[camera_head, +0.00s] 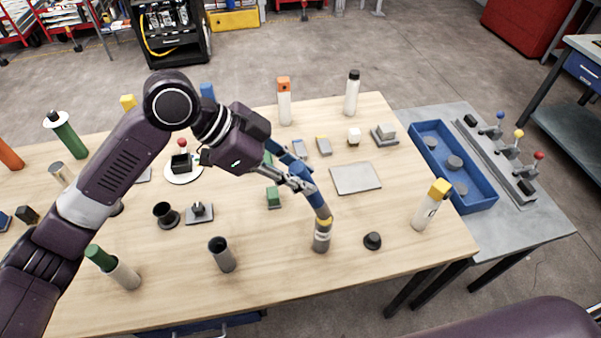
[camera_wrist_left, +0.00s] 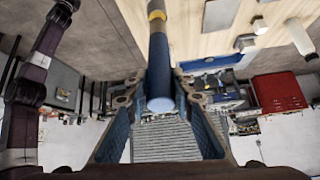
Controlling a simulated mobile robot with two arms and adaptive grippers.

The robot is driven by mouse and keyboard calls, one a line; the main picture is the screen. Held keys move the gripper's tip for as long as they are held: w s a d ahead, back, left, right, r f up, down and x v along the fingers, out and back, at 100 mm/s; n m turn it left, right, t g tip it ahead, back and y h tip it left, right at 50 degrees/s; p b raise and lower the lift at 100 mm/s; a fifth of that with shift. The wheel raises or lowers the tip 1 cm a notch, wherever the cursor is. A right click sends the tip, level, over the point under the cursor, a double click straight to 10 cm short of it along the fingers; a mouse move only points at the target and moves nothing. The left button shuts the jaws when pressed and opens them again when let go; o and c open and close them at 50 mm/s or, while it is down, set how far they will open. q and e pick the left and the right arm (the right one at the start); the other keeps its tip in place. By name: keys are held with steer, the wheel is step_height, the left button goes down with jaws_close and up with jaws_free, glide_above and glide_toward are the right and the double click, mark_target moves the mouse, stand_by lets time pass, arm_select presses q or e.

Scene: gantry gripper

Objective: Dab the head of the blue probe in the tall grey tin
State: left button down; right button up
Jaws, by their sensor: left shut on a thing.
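My left gripper (camera_head: 303,183) is shut on the blue probe (camera_head: 311,194), holding it at a tilt over the front middle of the table. In the left wrist view the blue shaft (camera_wrist_left: 159,65) runs away between the fingers to a yellow collar (camera_wrist_left: 157,15). The probe's lower end meets a grey cylinder (camera_head: 321,243) with a pale band. I cannot tell whether this cylinder is the probe's head or a separate thing. A tall grey tin (camera_head: 224,260), open at the top, stands upright to the left, apart from the probe. My right gripper is out of view.
A black knob (camera_head: 372,240) and a yellow-capped white bottle (camera_head: 431,205) stand to the right. A grey plate (camera_head: 356,178) lies behind. A blue tray (camera_head: 429,135) is on the right side table.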

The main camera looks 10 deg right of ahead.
mark_target(301, 166)
arm_select(q)
steer(key=shift+r+p, duration=2.25)
steer(key=shift+r, duration=0.5)
